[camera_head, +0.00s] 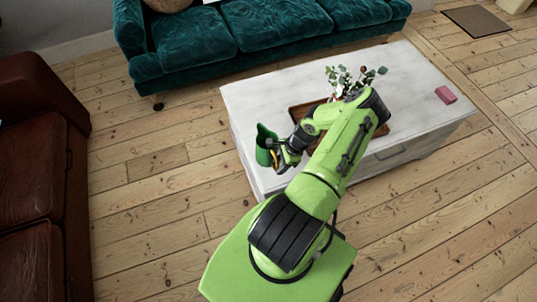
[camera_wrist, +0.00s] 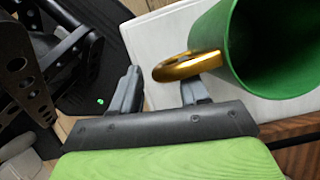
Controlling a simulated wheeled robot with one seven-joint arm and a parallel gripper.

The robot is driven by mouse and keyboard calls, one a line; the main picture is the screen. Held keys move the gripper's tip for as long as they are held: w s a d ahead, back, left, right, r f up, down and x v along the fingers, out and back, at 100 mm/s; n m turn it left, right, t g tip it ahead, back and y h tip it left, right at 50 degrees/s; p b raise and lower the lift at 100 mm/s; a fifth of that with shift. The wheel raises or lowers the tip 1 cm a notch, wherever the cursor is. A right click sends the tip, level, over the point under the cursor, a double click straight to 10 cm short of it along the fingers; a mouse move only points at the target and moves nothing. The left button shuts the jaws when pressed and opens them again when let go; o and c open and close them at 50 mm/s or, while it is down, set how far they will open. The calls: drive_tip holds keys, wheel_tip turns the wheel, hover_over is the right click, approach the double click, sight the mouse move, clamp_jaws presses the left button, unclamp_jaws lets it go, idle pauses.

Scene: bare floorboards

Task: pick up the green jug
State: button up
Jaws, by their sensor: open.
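The green jug (camera_head: 263,148) stands upright near the left end of the white coffee table. In the wrist view the jug (camera_wrist: 235,40) fills the upper right, and I look into its open mouth. Its gold handle (camera_wrist: 188,66) points left toward my gripper (camera_wrist: 160,88). My gripper is open, and the handle's outer end shows between the fingertips, close to them. I cannot tell whether a finger touches it. In the head view my gripper (camera_head: 278,156) is right beside the jug, on its right side, and my arm hides part of the table.
The white coffee table (camera_head: 245,97) also holds a brown tray (camera_head: 297,111) with a leafy plant (camera_head: 352,80), partly behind my arm, and a pink block (camera_head: 445,95) at the right. A teal sofa (camera_head: 195,45) stands behind, a brown leather sofa (camera_head: 35,200) at left. Floor between is clear.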

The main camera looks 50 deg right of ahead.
drive_tip(key=shift+w+a+f, duration=0.15)
drive_tip(key=shift+f, duration=0.55)
drive_tip(key=shift+c, duration=0.3)
clamp_jaws()
drive_tip(key=shift+r, duration=0.15)
